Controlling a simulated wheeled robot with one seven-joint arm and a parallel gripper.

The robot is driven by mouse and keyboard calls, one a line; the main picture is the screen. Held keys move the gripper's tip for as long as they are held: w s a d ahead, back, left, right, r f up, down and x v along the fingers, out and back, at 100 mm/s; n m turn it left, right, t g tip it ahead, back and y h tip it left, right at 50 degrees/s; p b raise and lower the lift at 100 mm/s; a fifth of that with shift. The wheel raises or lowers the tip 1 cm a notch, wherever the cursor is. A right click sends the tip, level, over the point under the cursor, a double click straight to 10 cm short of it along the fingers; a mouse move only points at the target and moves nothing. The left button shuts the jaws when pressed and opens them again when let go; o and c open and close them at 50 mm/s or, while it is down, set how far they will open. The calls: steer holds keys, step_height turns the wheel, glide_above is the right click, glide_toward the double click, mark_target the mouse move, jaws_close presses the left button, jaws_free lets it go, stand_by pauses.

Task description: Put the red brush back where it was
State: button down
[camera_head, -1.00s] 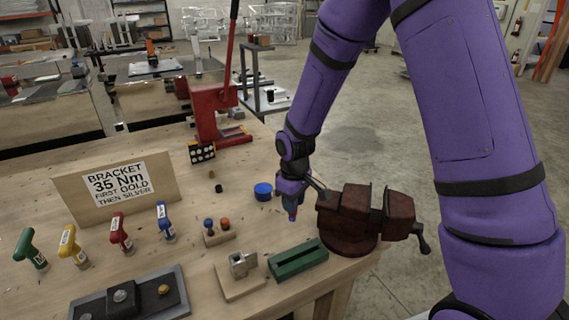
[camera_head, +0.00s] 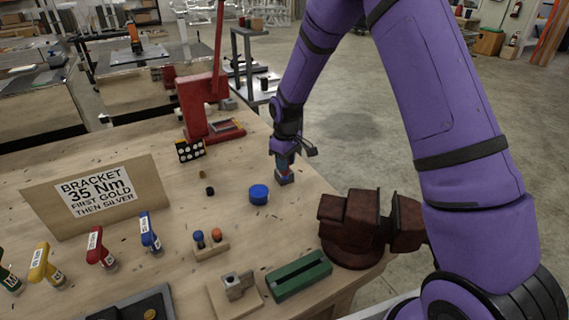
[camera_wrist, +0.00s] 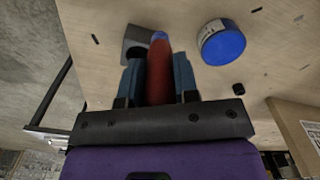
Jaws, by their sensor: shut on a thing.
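My gripper (camera_head: 285,163) is above the right part of the wooden bench, behind the blue round tin (camera_head: 259,195) in the head view. It is shut on the red brush (camera_wrist: 158,78), whose red handle shows between the two fingers in the wrist view. The brush's far end is blue. A small dark grey block (camera_wrist: 135,42) stands at that end, and it also shows under the gripper in the head view (camera_head: 284,179). I cannot tell whether the brush tip is in the block, touching it or just above it.
A dark red vise (camera_head: 350,225) stands at the bench's right edge. A red press (camera_head: 205,105) is at the back. Near the front are a green block (camera_head: 299,276), a small stand with blue and orange pegs (camera_head: 210,248) and several coloured drivers (camera_head: 96,248). The bench around the grey block is mostly clear.

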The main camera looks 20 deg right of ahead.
steer(key=shift+w+d+f, duration=0.2)
steer(key=shift+w+f, duration=0.45)
steer(key=shift+w, duration=0.1)
steer(key=shift+w+d+f, duration=0.2)
steer(key=shift+w+f, duration=0.5)
steer(key=shift+w, duration=0.05)
steer(key=shift+w+d+f, duration=0.2)
steer(key=shift+w+f, duration=0.45)
steer(key=shift+w, duration=0.1)
steer(key=shift+f, duration=0.15)
steer(key=c, duration=0.9)
jaws_free()
steer(key=shift+o, duration=0.2)
